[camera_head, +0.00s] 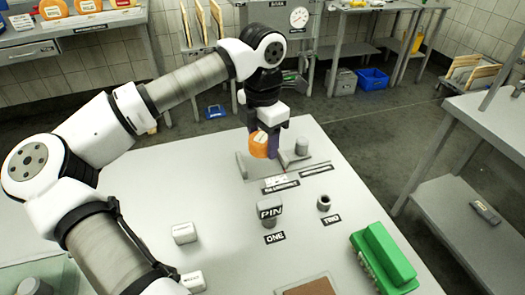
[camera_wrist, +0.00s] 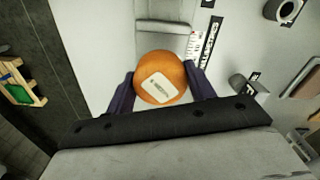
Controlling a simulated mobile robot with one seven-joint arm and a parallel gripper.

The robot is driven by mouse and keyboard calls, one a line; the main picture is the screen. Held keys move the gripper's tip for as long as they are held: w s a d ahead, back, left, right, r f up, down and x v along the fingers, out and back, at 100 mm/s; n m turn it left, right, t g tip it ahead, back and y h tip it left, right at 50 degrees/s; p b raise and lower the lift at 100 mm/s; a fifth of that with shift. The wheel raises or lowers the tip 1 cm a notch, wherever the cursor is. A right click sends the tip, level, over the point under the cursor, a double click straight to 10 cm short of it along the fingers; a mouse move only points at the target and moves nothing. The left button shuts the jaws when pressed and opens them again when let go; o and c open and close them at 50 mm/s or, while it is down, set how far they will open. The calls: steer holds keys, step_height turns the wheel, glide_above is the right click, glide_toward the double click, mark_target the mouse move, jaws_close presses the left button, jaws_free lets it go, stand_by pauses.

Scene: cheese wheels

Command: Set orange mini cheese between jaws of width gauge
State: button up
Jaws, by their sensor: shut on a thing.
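The orange mini cheese (camera_head: 259,145) is a small orange wheel with a white label. My gripper (camera_head: 272,148) is shut on it, with purple fingers on both sides of the cheese (camera_wrist: 160,78) in the wrist view. The width gauge (camera_head: 244,166) is a grey device at the back of the table, with an upright plate at left, a round post at right and a printed scale in front. The cheese is held at or just above the gauge, near its middle. My gripper hides part of the gauge, and I cannot tell whether the cheese touches it.
On the white table (camera_head: 330,220) are a grey block marked PIN (camera_head: 270,210), a small hollow cylinder (camera_head: 323,203), a green object (camera_head: 382,257), two white labelled blocks and a brown-topped tray (camera_head: 308,287). A grey side table (camera_head: 490,120) stands at right.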

mark_target(262, 153)
steer(key=shift+f, duration=2.05)
steer(key=shift+f, duration=0.2)
steer(key=o, duration=1)
steer(key=shift+o, duration=0.2)
steer(key=shift+r, duration=0.1)
step_height(262, 153, up, 12)
steer(key=shift+r, duration=0.15)
